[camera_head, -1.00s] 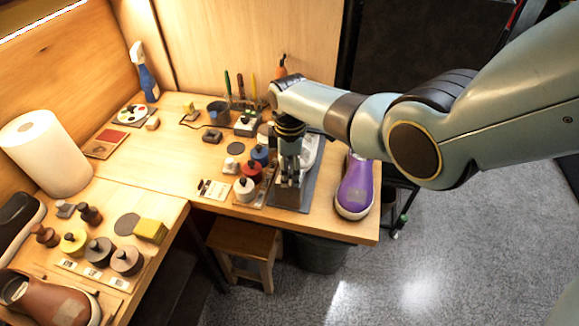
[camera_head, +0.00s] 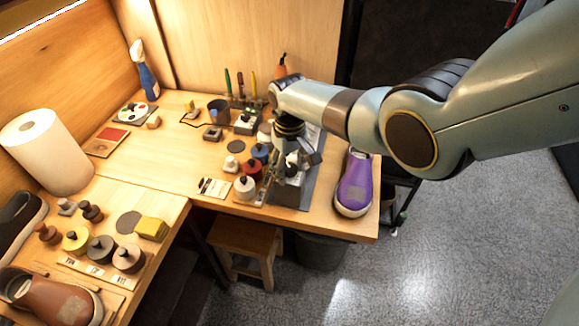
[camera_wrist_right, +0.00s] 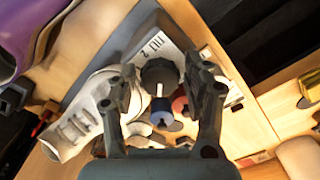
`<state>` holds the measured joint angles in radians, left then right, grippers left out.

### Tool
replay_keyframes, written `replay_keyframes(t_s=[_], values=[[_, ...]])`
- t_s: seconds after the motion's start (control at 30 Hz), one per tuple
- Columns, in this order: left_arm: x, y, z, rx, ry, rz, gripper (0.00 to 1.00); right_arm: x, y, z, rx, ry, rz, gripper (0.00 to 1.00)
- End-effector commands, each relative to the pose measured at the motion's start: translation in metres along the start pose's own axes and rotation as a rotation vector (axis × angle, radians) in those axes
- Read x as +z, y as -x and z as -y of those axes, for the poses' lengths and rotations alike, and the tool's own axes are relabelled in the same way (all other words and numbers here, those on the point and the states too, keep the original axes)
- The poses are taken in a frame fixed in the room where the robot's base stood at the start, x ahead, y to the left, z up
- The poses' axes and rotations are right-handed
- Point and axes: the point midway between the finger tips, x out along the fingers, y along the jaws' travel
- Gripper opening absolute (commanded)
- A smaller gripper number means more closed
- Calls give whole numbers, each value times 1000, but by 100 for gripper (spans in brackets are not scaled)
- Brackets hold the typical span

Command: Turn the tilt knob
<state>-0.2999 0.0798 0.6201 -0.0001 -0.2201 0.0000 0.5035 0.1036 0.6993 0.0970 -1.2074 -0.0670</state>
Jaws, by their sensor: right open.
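A dark round knob (camera_wrist_right: 158,74) with a white pointer line shows in the right wrist view, beside a printed white label (camera_wrist_right: 153,46) too small to read surely. My right gripper (camera_wrist_right: 160,66) is open, with one finger on each side of the knob. No clear contact with it shows. In the head view my right gripper (camera_head: 290,172) points down over the grey stand (camera_head: 292,197) near the table's front edge and hides the knob. My left gripper is out of view.
A purple shoe (camera_head: 356,186) stands just right of the stand. Red (camera_head: 252,169), blue (camera_head: 260,152) and white (camera_head: 245,187) lidded pots stand close on the left.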

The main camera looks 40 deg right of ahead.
Motion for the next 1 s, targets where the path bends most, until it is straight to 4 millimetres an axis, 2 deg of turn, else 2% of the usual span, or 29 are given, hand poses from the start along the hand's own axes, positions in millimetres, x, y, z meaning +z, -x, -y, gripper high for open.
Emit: replay_keyframes(t_s=[0.2,0.37,0.6,0.77,1.0], values=[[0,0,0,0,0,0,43,0,0,0,0,-285,0,50],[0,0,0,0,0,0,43,0,0,0,0,-390,0,50],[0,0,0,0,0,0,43,0,0,0,0,-697,0,50],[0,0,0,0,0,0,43,0,0,0,0,-801,0,50],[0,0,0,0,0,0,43,0,0,0,0,-1109,0,50]])
